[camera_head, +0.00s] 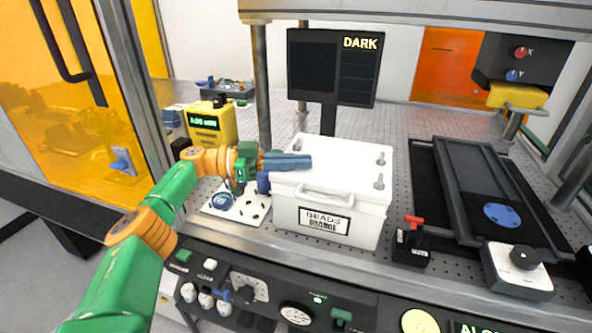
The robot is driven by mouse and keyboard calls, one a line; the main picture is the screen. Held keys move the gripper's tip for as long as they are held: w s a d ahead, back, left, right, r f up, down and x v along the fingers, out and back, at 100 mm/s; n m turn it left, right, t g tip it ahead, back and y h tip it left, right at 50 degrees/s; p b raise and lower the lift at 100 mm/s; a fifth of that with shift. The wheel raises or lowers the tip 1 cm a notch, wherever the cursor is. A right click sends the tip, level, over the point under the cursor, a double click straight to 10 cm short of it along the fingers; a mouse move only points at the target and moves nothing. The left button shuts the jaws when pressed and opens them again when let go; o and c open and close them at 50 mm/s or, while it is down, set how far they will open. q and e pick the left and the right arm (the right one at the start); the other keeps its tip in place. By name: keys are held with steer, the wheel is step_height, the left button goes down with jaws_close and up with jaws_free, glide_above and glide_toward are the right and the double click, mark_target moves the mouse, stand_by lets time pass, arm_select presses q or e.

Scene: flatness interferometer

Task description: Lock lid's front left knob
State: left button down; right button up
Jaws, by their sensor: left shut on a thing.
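A white box labelled "BEADS ORANGE" (325,221) stands on the perforated table. Its white lid (345,168) is on top and carries small grey knobs: a back right one (381,158), a front right one (379,182) and a back left one (297,145). My left gripper (300,162) reaches in from the left with its blue fingers over the lid's front left corner. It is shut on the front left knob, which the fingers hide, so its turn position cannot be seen. My right gripper is out of view.
A dark monitor reading "DARK" (334,68) stands behind the box. A yellow meter (212,124) and a white card with dark bits (240,209) are to the left. A red-levered black switch (411,242) and a dark rail stage (470,195) are to the right.

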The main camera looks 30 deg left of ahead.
arm_select(q)
steer(key=shift+f+g, duration=0.15)
steer(key=shift+g, duration=0.15)
steer(key=c, duration=1)
jaws_free()
steer(key=shift+d, duration=0.15)
steer(key=shift+o, duration=0.2)
steer(key=shift+w+d, duration=0.1)
step_height(320, 180, up, 3)
steer(key=shift+r, duration=0.1)
steer(key=s+d+r+b, duration=0.3)
steer(key=s+d+r, duration=0.3)
steer(key=s+r, duration=0.4)
steer(key=shift+s+d, duration=0.3)
steer(key=shift+s, duration=0.9)
